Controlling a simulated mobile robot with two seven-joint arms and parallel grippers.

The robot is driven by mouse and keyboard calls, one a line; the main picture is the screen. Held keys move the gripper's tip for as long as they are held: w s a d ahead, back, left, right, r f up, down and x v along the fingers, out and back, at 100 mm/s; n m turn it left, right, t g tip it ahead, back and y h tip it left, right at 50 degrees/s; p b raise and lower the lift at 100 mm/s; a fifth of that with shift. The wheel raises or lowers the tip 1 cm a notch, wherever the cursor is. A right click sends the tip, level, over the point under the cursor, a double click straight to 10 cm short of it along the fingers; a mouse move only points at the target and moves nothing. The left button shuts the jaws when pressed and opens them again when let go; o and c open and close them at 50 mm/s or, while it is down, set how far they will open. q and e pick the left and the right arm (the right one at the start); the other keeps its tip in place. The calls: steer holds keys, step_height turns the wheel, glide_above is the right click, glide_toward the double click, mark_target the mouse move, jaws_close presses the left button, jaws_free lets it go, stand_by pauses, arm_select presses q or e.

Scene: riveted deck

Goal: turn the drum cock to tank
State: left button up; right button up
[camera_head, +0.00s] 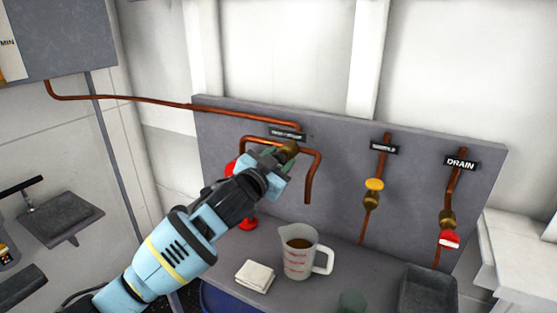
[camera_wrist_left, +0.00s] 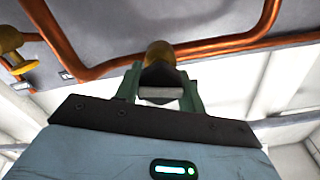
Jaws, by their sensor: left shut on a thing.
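The drum cock is a brass valve (camera_head: 289,147) on the copper pipe loop under a small dark label plate (camera_head: 287,134) whose lettering is too small to read surely. My left gripper (camera_head: 279,158) reaches it from the lower left and is shut on its handle. In the left wrist view, the green fingers of the gripper (camera_wrist_left: 160,88) stand either side of a dark and pale handle piece, in front of the rounded brass body (camera_wrist_left: 160,53). The fingers hide much of the handle, so its exact direction is unclear. My right gripper is out of view.
A yellow-handled cock (camera_head: 374,185) and a red-handled drain cock (camera_head: 449,238) are to the right. A measuring jug (camera_head: 299,259) of brown liquid, a folded cloth (camera_head: 255,276) and a dark tray (camera_head: 428,291) stand below. Red parts (camera_head: 247,224) show behind my arm.

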arm_select(q)
steer(key=m, duration=0.3)
steer(key=shift+m, duration=0.4)
steer(key=m, duration=0.3)
steer(key=shift+f+m, duration=0.1)
steer(key=shift+m, duration=0.2)
steer(key=m, duration=0.4)
steer(key=shift+f+m, duration=0.1)
steer(key=shift+m, duration=1.8)
steer(key=o, duration=1)
steer(key=shift+d, duration=0.1)
steer(key=shift+v, duration=3.95)
